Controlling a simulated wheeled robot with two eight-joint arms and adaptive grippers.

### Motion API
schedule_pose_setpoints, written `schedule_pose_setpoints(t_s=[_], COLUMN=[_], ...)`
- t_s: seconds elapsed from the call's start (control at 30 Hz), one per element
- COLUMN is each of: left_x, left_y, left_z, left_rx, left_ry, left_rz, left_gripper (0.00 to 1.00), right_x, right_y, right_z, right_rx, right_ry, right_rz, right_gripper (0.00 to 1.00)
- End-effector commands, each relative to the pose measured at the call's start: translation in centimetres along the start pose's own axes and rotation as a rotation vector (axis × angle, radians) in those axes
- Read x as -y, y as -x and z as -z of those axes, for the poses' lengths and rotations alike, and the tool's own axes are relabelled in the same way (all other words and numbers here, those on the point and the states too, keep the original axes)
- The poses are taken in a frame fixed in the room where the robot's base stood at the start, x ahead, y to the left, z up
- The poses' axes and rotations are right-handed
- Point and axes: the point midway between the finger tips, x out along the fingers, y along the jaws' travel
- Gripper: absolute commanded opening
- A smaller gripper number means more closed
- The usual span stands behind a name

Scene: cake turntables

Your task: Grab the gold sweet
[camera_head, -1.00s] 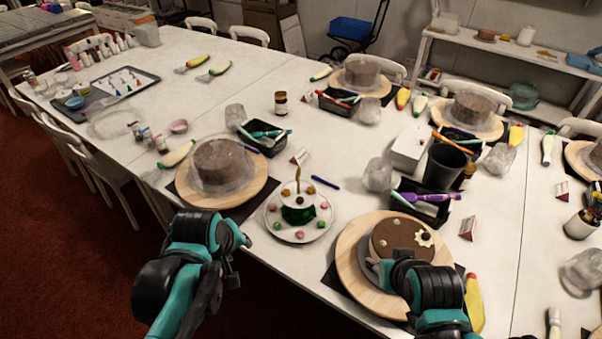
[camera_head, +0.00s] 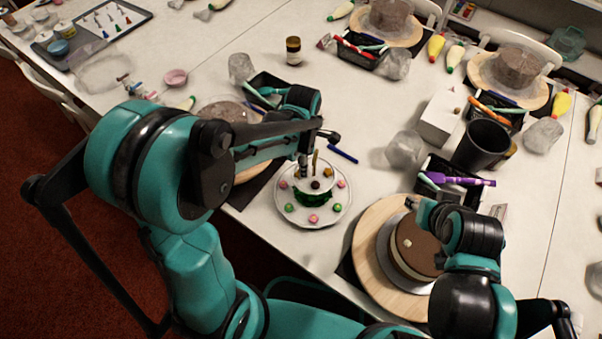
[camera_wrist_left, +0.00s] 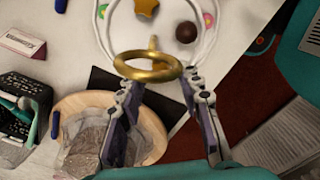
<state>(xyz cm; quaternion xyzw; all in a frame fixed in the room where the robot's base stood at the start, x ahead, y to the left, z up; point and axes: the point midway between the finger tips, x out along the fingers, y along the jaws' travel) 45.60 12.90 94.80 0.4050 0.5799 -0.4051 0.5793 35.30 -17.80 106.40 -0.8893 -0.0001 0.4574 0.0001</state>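A gold star-shaped sweet (camera_wrist_left: 147,8) shows at the top edge of the left wrist view, beside a dark round sweet (camera_wrist_left: 185,32). In the head view a gold sweet (camera_head: 328,172) sits on the upper tier of the small white cake stand (camera_head: 284,213). The stand's gold ring handle (camera_wrist_left: 147,76) appears between the fingertips of my left gripper (camera_wrist_left: 156,78), which is open and above the stand. Whether the fingers touch the ring is unclear. My right gripper (camera_head: 427,212) is over the chocolate cake (camera_head: 412,246); its fingers are mostly hidden.
Pink and green sweets ring the stand's lower plate. A covered cake on a wooden turntable (camera_wrist_left: 72,104) is close to my left gripper.

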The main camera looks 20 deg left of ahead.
Motion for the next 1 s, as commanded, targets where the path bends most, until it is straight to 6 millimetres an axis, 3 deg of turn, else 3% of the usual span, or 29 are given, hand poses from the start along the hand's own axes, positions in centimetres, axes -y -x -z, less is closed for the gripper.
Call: schedule_pose_setpoints(t_s=[0.1,0.23,0.47,0.57,0.6,1.0], left_x=[0.0,0.0,0.0,0.0,0.0,0.0], left_y=[-2.3,-3.3,-3.4,-3.4,-3.4,-3.1], left_z=[0.2,0.2,0.2,0.2,0.2,0.2], left_rx=[0.000,0.000,0.000,0.000,0.000,0.000], left_ry=[0.000,-0.001,-0.001,-0.001,-0.001,-0.001], left_rz=[0.000,-0.001,-0.001,-0.001,-0.001,-0.001], left_gripper=[0.35,0.35,0.35,0.15,0.13,0.13], right_x=[0.0,0.0,0.0,0.0,0.0,0.0], right_y=[-1.0,-1.2,-1.1,-1.1,-1.1,-1.1], right_z=[-0.7,-0.9,-0.8,-0.8,-0.8,-0.7], right_rx=[0.000,0.000,0.000,0.000,0.000,0.000], right_ry=[0.000,0.000,0.000,0.000,0.000,0.000], right_rz=[0.000,0.000,0.000,0.000,0.000,0.000], right_gripper=[0.40,0.40,0.40,0.40,0.40,0.40])
